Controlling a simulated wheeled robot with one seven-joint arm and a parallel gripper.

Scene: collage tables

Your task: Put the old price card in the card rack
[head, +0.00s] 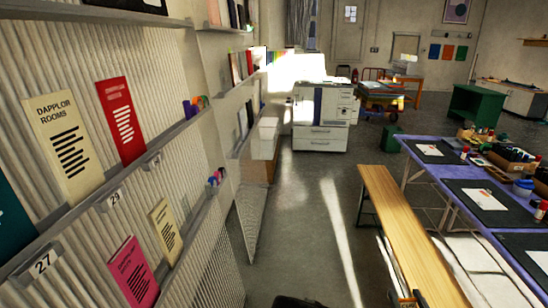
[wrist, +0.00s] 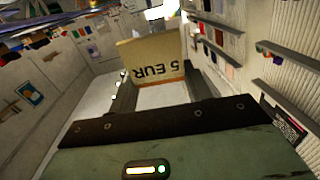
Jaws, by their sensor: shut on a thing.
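A tan card (wrist: 152,62) with "5 EUR" printed on it shows in the wrist view, its lettering upside down. My gripper (wrist: 158,82) is shut on this card, with a finger on either side of its lower part. The card is clear of any shelf or table. My gripper and the card do not show clearly in the head view. I cannot tell which thing is the card rack. Small groups of coloured cards stand on the upper wall ledge (head: 195,106) and the lower ledge (head: 216,177) at the left.
Booklets stand on the left wall ledges, including a cream one (head: 62,145), a red one (head: 121,120) and a pink one (head: 133,273). Number tags 27 and 29 mark ledges. A wooden bench (head: 410,235) and purple table (head: 450,183) stand right. Grey floor (head: 310,215) lies open between.

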